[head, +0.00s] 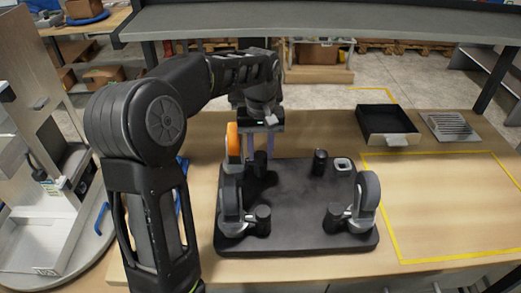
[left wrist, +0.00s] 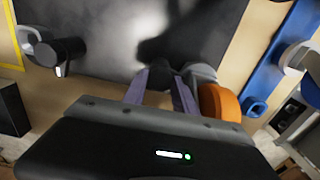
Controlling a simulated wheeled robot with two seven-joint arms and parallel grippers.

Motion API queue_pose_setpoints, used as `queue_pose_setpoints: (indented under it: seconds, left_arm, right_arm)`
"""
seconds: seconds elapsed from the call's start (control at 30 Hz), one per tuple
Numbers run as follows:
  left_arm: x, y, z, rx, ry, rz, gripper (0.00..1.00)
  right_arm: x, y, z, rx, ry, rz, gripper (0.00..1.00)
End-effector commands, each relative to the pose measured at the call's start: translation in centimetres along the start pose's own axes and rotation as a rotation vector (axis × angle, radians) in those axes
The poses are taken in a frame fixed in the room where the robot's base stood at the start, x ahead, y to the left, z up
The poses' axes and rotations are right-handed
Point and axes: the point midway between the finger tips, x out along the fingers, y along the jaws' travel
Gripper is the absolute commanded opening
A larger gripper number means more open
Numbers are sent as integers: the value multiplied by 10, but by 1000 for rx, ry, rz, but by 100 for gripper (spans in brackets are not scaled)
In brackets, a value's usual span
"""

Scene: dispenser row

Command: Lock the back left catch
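A black base plate (head: 300,207) lies on the wooden table. At its back left stands an orange wheel (head: 232,143) with a dark upright catch (head: 260,163) beside it. My left gripper (head: 260,150) is over that catch, pointing down. In the left wrist view my two purplish fingers (left wrist: 162,92) are apart, with the dark catch (left wrist: 162,74) partly between them and the orange wheel (left wrist: 217,102) just right. Whether the fingers touch the catch cannot be told. My right gripper is not in view.
Grey wheels stand at the front left (head: 230,196) and front right (head: 368,192), each with a black knob. The back right has a black post (head: 320,161) and a pale square socket (head: 342,164). A black open box (head: 387,122) stands farther right. Yellow-taped table at right is clear.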

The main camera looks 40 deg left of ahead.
Motion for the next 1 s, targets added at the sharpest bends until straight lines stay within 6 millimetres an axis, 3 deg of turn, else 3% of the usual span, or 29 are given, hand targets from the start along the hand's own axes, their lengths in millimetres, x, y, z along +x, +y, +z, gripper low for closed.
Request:
queue_pose_setpoints:
  seconds: [0.23,0.67,1.0]
  left_arm:
    - [0,0,0,1,0,0,54]
    - [0,-1,0,48,-1,-1,54]
    - [1,-1,0,416,-2,-1,54]
  right_arm:
    - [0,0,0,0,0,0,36]
    - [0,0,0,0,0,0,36]
    - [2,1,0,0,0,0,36]
